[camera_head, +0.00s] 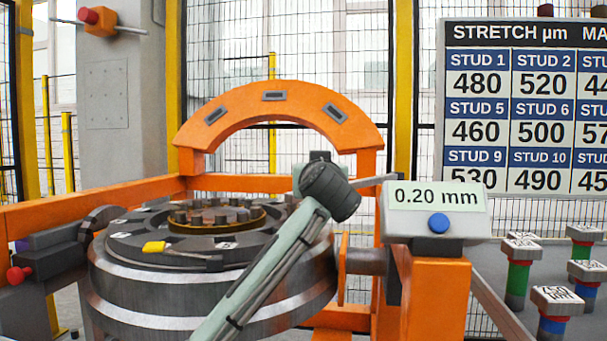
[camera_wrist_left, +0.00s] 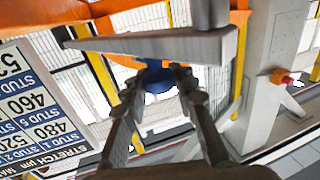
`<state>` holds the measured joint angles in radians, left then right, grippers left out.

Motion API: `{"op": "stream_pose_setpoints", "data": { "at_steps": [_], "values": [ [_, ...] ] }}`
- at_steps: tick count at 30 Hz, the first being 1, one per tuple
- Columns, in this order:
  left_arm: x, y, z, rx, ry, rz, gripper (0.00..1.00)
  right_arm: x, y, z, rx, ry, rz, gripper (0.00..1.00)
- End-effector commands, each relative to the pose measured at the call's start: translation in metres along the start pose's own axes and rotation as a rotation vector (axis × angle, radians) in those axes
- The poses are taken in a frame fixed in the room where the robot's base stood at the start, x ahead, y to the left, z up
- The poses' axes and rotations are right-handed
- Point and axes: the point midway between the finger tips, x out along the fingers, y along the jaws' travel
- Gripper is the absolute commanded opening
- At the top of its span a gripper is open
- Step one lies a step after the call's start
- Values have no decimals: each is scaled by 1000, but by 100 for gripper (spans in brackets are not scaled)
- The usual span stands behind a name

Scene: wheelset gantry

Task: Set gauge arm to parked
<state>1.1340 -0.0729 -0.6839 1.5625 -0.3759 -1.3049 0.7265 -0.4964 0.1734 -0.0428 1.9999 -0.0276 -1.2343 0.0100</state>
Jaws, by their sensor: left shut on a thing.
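The gauge arm (camera_wrist_left: 150,45) is a grey tapered bar that crosses the upper part of the left wrist view, with a grey cylinder (camera_wrist_left: 212,12) at its wide end. A blue knob (camera_wrist_left: 157,82) sits below the bar. My left gripper (camera_wrist_left: 158,76) is shut on this knob, one finger on each side. In the head view my left arm reaches up over the wheelset, and its dark wrist hides the fingertips and most of the gauge arm. A thin grey end of the gauge arm (camera_head: 375,180) shows right of the wrist. My right gripper is not in view.
A display box (camera_head: 436,212) reading 0.20 mm, with a blue button, stands on an orange post. An orange arch (camera_head: 277,96) rises behind the round grey wheelset (camera_head: 130,285). Several coloured studs (camera_head: 557,300) stand at right. A red button (camera_head: 88,16) is on the left column.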

Motion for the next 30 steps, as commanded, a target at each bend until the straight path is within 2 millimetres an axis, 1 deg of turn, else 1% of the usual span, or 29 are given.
{"op": "stream_pose_setpoints", "data": {
  "at_steps": [1, 6, 21, 22, 27, 30],
  "values": [
    [-4, 6, 1, -2, -1, -1, 0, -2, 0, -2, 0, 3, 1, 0],
    [-11, 11, 0, -5, 0, -24, 0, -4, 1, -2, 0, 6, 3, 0],
    [-13, 11, 0, -5, -1, -37, 0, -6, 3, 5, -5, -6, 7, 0],
    [-13, 11, 1, -5, -1, -37, 28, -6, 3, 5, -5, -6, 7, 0],
    [-13, 11, 0, -4, 0, -38, 49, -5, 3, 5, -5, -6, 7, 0],
    [-13, 11, 0, -4, 0, -38, 49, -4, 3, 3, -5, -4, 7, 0]
  ]
}}
